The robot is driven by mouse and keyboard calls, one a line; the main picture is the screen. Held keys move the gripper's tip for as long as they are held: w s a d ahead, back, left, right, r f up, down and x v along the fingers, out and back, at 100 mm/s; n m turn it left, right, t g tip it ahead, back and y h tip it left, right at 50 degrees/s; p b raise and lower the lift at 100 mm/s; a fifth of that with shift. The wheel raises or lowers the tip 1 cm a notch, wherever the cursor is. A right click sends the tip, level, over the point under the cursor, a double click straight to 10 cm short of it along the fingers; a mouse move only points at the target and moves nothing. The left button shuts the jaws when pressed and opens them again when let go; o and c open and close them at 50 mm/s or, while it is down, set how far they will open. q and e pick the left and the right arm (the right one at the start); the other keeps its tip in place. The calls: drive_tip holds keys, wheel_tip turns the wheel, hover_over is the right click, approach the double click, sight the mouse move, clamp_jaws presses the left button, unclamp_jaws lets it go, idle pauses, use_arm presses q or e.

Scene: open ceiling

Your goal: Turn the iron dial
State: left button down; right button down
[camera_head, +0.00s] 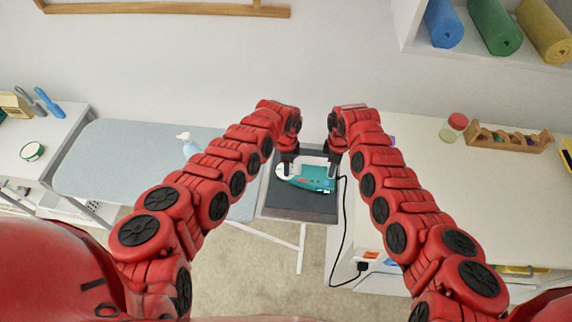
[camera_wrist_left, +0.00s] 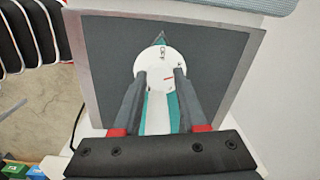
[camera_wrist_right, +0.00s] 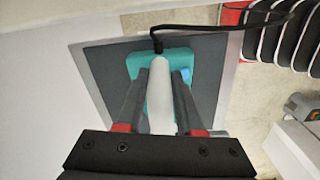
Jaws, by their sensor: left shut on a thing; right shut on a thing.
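The teal and white iron (camera_head: 318,181) lies on a dark rest pad with a grey rim (camera_head: 297,215) at the end of the ironing board. My left gripper (camera_head: 287,163) is at the iron's left end. In the left wrist view its fingers are shut on the round white iron dial (camera_wrist_left: 154,68), which has a red mark. My right gripper (camera_head: 334,166) is at the iron's right end. In the right wrist view its fingers are shut around the white iron handle (camera_wrist_right: 159,95). The black cord leaves the teal rear body (camera_wrist_right: 180,64).
The pale blue ironing board (camera_head: 120,165) stretches left, with a white and blue spray bottle (camera_head: 190,146) on it. A white counter (camera_head: 440,180) stands right, with a red-lidded jar (camera_head: 453,127) and a wooden rack (camera_head: 508,138). The black cord (camera_head: 344,235) hangs beside the counter.

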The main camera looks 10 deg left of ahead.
use_arm(q)
drive_tip(key=shift+n, duration=3)
drive_tip(key=shift+c, duration=2.2)
unclamp_jaws()
drive_tip(key=shift+r, duration=0.1)
wheel_tip(320, 180, up, 12)
drive_tip(key=shift+s, duration=0.1)
